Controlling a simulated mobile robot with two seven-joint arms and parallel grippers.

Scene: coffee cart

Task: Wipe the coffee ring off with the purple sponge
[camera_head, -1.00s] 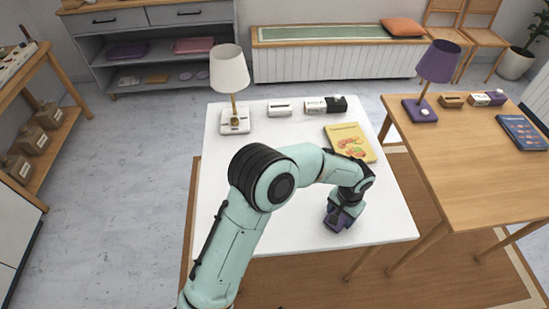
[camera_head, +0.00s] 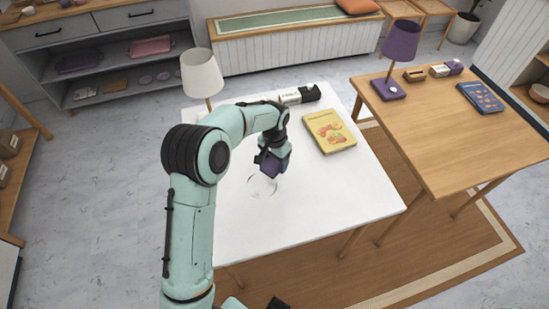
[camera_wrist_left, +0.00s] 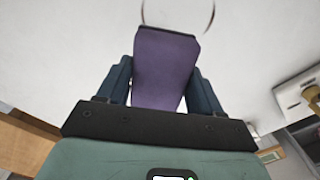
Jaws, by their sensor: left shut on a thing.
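The coffee ring (camera_head: 262,187) is a thin, faint circle on the white table (camera_head: 320,195). Part of its arc also shows at the top of the left wrist view (camera_wrist_left: 212,18). My left gripper (camera_head: 278,160) is shut on the purple sponge (camera_head: 268,164). The sponge fills the space between the two fingers in the left wrist view (camera_wrist_left: 163,65). In the head view the sponge is at the far edge of the ring and may hide part of it. I cannot tell whether it touches the table. A dark part at the bottom edge may be my right gripper (camera_head: 278,303).
A yellow book (camera_head: 328,131) lies right of the left gripper. A white-shaded lamp (camera_head: 202,73) and a black-and-white box (camera_head: 300,95) stand at the table's back. A wooden table (camera_head: 465,130) with a purple lamp (camera_head: 400,42) is at right. The white table's front right is clear.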

